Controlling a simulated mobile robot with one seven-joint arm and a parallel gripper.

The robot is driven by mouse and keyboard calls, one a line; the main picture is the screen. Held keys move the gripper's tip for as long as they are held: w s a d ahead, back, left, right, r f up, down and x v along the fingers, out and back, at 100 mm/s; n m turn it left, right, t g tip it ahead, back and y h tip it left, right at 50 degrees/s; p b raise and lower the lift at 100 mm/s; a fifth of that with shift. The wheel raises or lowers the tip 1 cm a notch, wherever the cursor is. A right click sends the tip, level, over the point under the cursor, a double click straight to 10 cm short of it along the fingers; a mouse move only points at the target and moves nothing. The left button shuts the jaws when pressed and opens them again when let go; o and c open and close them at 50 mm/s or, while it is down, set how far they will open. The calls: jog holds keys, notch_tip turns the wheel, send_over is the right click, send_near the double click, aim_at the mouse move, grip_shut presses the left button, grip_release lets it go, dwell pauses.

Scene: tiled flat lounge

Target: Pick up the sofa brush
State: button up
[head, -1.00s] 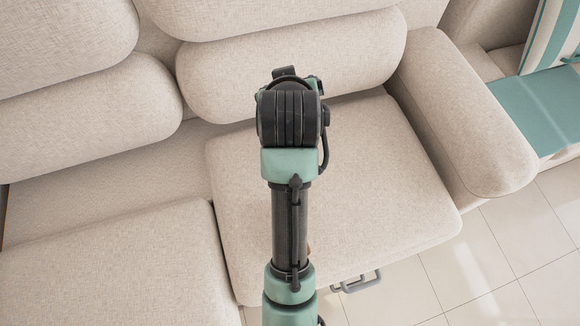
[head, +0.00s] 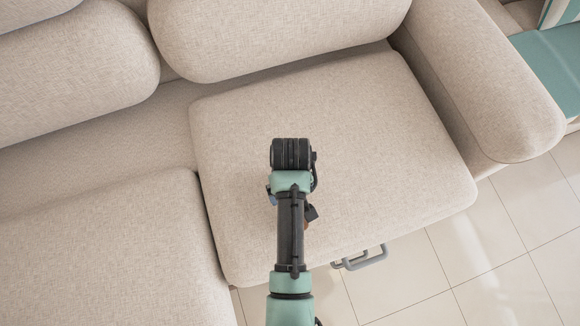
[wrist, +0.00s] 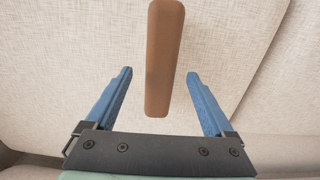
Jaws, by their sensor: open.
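The sofa brush (wrist: 165,40) shows in the wrist view as a long brown bar with rounded edges. It lies against the beige sofa fabric, and its near end reaches between my fingers. My gripper (wrist: 159,73) is open, with one blue finger on each side of the brush and a gap on both sides. Bristles are not visible. In the head view my arm hangs over the right seat cushion (head: 380,130) and hides most of the gripper. A small brown patch beside the arm (head: 307,225) seems to be part of the brush.
The sofa armrest (head: 490,90) rises to the right, and back cushions (head: 280,35) stand behind the seat. Grey handle-like loops (head: 360,260) stick out below the seat's front edge. Pale floor tiles (head: 480,250) are clear at the front right. A teal surface (head: 550,70) lies beyond the armrest.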

notch_tip(320, 180, down, 6)
jog(key=b, duration=0.2)
jog(key=shift+r+b, duration=0.25)
jog(key=shift+b, duration=0.15)
jog(key=shift+r, duration=0.15)
grip_shut()
